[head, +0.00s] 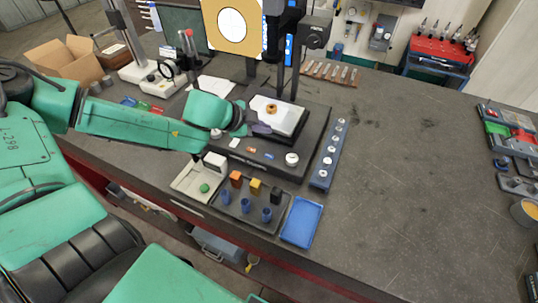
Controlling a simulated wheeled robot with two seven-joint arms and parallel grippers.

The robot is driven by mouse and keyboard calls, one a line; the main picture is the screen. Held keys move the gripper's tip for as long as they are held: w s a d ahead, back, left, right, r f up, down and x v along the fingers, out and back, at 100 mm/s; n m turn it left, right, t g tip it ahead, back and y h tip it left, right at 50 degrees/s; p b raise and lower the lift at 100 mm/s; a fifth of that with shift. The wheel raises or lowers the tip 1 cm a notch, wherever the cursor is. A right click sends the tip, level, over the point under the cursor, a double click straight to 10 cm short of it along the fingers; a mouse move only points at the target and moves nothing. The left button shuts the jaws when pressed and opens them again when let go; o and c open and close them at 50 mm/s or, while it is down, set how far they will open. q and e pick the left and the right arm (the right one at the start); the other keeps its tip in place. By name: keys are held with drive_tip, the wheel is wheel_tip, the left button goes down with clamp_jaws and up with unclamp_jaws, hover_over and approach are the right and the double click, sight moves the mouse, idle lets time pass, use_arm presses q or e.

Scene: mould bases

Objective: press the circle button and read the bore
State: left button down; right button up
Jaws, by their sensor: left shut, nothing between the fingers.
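A measuring machine stands at the back middle of the bench, with its dark base (305,150) and black column. A pale block (287,122) on its stage bears a small orange-brown ring-like part (271,109). A screen (211,22) above shows a white circle on tan. My left gripper (260,128) is beside the pale block's left side, low over the base; its fingers are small and partly hidden by the wrist, and it appears shut and empty. Small white, orange and blue patches (250,149) lie just in front of it; their symbols are unreadable. My right gripper is not in view.
In front stand a beige box with a green button (204,188), a dark tray (246,217) with several small coloured parts and an empty blue tray (302,221). A blue rail (321,174) with white discs lies right of the base. The bench farther right is mostly clear.

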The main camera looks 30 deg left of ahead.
use_arm(q)
drive_tip(key=b, duration=0.7)
hover_over(269, 156)
drive_tip(key=s, duration=0.1)
drive_tip(key=f, duration=0.5)
drive_tip(key=a+f, duration=0.1)
drive_tip(key=f, duration=0.2)
drive_tip(key=shift+d+f+b, duration=0.1)
drive_tip(key=shift+f+b, duration=0.45)
drive_tip(key=shift+b, duration=0.1)
drive_tip(key=shift+w+r, duration=0.1)
drive_tip(key=shift+f+b, duration=0.3)
drive_tip(key=shift+f, duration=0.1)
